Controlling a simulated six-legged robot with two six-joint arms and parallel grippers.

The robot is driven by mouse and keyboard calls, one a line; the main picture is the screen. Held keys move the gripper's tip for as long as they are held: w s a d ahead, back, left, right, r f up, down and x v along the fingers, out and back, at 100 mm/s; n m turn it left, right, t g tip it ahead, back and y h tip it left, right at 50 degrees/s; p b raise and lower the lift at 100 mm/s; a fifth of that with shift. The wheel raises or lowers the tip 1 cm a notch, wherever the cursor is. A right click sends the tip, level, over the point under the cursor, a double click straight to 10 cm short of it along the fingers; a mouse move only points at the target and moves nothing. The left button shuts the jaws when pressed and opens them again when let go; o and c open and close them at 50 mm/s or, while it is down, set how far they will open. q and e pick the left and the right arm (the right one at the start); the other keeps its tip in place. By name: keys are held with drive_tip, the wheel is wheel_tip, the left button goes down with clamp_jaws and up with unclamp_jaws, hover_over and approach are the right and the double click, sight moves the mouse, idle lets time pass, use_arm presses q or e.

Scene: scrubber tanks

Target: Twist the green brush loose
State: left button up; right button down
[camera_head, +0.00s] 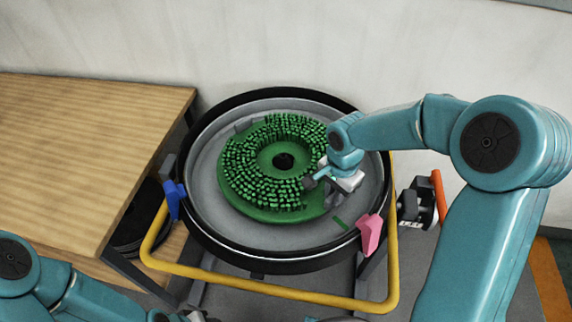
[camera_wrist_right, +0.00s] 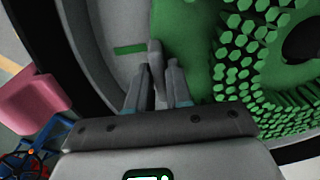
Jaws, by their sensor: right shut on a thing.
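The green brush (camera_head: 262,211) is a round disc with several rings of bristles and a dark centre hole. It lies bristles up inside the grey round housing (camera_head: 207,200). My right gripper (camera_head: 312,183) is at the brush's right edge. In the right wrist view its fingers (camera_wrist_right: 156,85) are shut on a grey tab (camera_wrist_right: 155,52) at the rim of the green brush (camera_wrist_right: 185,30); the fingers hide the tab's lower part. My left gripper (camera_head: 190,316) barely shows at the bottom edge, away from the brush, and its jaws cannot be made out.
A yellow bar (camera_head: 255,287) runs around the housing's near side. A blue clamp (camera_head: 174,200) and a pink clamp (camera_head: 370,235) sit at its sides. A green mark (camera_head: 341,224) is on the housing floor. A wooden table (camera_head: 80,150) stands left; an orange handle (camera_head: 438,195) is right.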

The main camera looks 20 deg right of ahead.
drive_tip(key=shift+w+d+f+n+p, duration=0.1)
drive_tip(key=shift+w+d+n+p, duration=0.15)
drive_tip(key=shift+d+n, duration=0.3)
drive_tip(key=shift+w+d+n+p, duration=0.1)
drive_tip(key=shift+w+d+n, duration=0.25)
drive_tip(key=shift+d, duration=0.25)
drive_tip(key=shift+s, duration=0.1)
drive_tip(key=shift+w+d+n+p, duration=0.25)
drive_tip(key=shift+w+d+n, duration=0.15)
drive_tip(key=shift+d, duration=0.2)
drive_tip(key=shift+w+d+n+p, duration=0.25)
drive_tip(key=shift+w+d+n, duration=0.15)
drive_tip(key=shift+d, duration=0.15)
drive_tip(key=shift+w+d+n+p, duration=0.55)
drive_tip(key=shift+w+d+n, duration=0.35)
drive_tip(key=shift+w+d, duration=0.15)
